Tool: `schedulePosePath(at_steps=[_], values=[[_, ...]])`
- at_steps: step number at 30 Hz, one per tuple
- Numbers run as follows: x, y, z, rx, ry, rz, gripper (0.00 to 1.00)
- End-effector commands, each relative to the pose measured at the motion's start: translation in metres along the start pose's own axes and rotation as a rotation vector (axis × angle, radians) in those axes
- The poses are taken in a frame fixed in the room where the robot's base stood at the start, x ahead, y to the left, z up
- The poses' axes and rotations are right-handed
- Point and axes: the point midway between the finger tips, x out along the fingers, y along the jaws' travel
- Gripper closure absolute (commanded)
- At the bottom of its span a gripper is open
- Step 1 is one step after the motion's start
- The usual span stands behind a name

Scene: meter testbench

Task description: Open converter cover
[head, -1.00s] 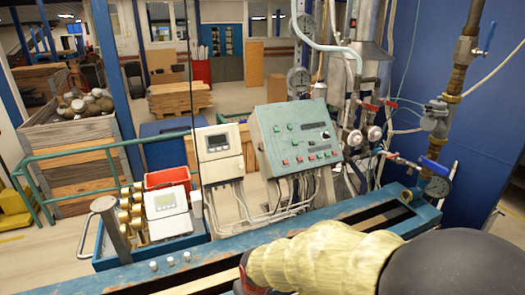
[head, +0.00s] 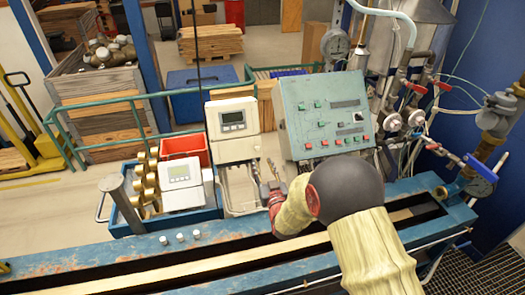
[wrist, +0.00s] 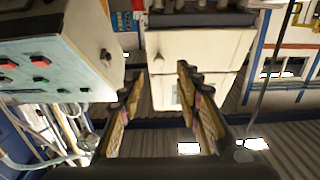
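The converter is a white wall-type box with a small grey display (head: 232,120) and a plain lower cover (head: 235,149), which looks shut. It stands left of the green control panel. My gripper (head: 266,170) is just right of and below the cover, apart from it, with its fingers spread and empty. In the wrist view, which looks upside down, the cover (wrist: 198,50) is beyond my open gripper (wrist: 165,95). Cable glands show on the box's edge at the top of that view.
The green control panel (head: 325,115) with red and green buttons is close on the right. A second white device (head: 181,185) sits in a blue tray with a red bin (head: 184,147) and brass fittings (head: 146,180). Cables hang below the converter. Blue bench rails (head: 150,248) run in front.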

Motion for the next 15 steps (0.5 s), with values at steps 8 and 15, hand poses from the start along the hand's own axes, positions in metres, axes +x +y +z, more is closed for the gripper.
schedulePosePath(at_steps=[8,15], values=[[0.032,0.001,-0.003,0.000,0.006,0.001,0.66],[0.064,0.001,-0.002,0.000,0.004,0.001,0.66]])
